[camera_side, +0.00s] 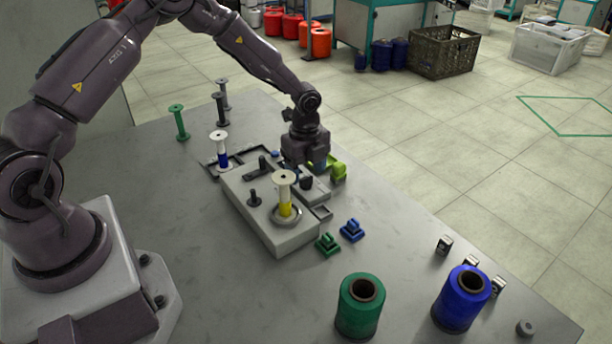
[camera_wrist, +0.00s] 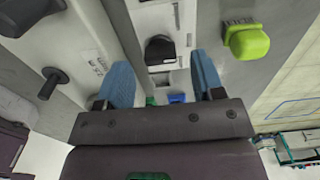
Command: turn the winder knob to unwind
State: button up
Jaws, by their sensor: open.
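The light grey winder (camera_side: 262,222) sits on the table, with a white bobbin carrying yellow thread (camera_side: 285,208) upright on its near end. A dark knob (camera_wrist: 160,49) shows in the wrist view, in line with the space between my fingers. My gripper (camera_side: 307,172) points down over the far right side of the winder. In the wrist view its two blue fingers (camera_wrist: 162,80) are apart, one on each side of the knob, with nothing held. I cannot tell whether the fingertips are level with the knob. In the side view, my gripper partly hides this area.
A bobbin with blue thread (camera_side: 222,154) stands at the winder's far left end. A lime-green clip (camera_side: 338,172) is close beside my gripper. Green (camera_side: 328,244) and blue (camera_side: 352,230) clips lie to the right. Large green (camera_side: 358,315) and blue (camera_side: 458,308) spools stand nearer.

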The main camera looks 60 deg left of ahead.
jog(key=shift+f, duration=1.15)
jog(key=c, duration=0.9)
jog(key=shift+c, duration=0.2)
jog(key=n, duration=0.4)
jog(key=shift+n, duration=0.3)
jog(key=n, duration=0.4)
jog(key=shift+r, duration=0.1)
jog(key=shift+n, duration=0.3)
